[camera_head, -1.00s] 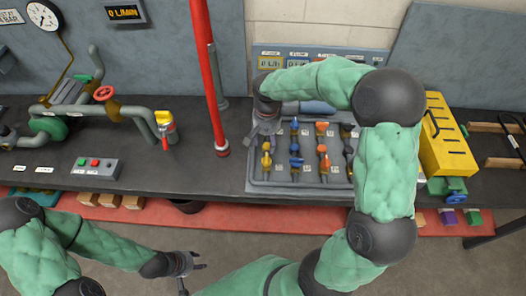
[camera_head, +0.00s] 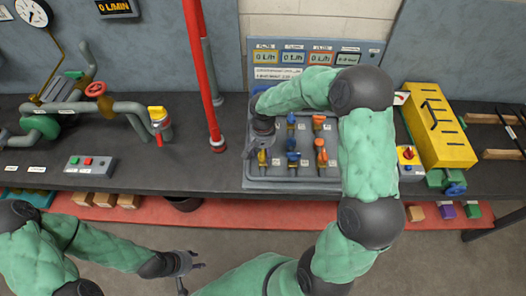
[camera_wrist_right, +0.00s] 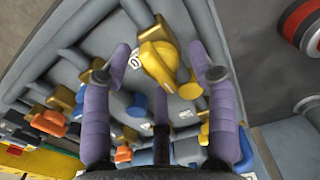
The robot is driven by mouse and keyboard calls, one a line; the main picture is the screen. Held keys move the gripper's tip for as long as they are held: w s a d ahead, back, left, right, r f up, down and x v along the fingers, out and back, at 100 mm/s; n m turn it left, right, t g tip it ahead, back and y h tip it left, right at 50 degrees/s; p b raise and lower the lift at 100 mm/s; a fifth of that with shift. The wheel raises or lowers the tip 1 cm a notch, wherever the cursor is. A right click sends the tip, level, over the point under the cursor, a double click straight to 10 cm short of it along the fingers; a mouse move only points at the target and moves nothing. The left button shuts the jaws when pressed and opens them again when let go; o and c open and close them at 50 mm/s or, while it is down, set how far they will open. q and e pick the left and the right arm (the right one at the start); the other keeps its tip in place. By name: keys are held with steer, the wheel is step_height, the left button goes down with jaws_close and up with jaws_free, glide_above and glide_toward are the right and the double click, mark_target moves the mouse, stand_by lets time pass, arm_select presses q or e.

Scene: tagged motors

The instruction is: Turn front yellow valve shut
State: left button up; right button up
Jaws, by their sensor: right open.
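The front yellow valve (camera_head: 262,157) is on the front left of the grey valve panel. My right gripper (camera_head: 254,148) is just above and beside it, reaching down from the right arm. In the right wrist view the yellow handle (camera_wrist_right: 160,66) shows large between the two spread purple fingers of my right gripper (camera_wrist_right: 158,58). The gripper is open and not closed on the handle; I cannot tell if a finger touches it. My left gripper (camera_head: 190,270) hangs in front of the bench, fingers apart and empty.
Blue valves (camera_head: 293,158) and orange valves (camera_head: 321,156) stand close to the right on the panel. A red vertical pipe (camera_head: 209,95) rises to the left. Flow displays (camera_head: 293,57) are behind. A yellow case (camera_head: 436,130) lies at the right.

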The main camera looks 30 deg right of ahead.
steer(key=c, duration=1.1)
steer(key=m+b, duration=0.2)
steer(key=m, duration=0.1)
steer(key=shift+f+m, duration=0.1)
steer(key=shift+m, duration=0.2)
steer(key=m+b, duration=0.2)
steer(key=m, duration=0.2)
steer(key=shift+m, duration=0.3)
steer(key=m+b, duration=0.1)
steer(key=m, duration=0.4)
steer(key=m+b, duration=0.1)
steer(key=m, duration=0.3)
steer(key=shift+m, duration=0.4)
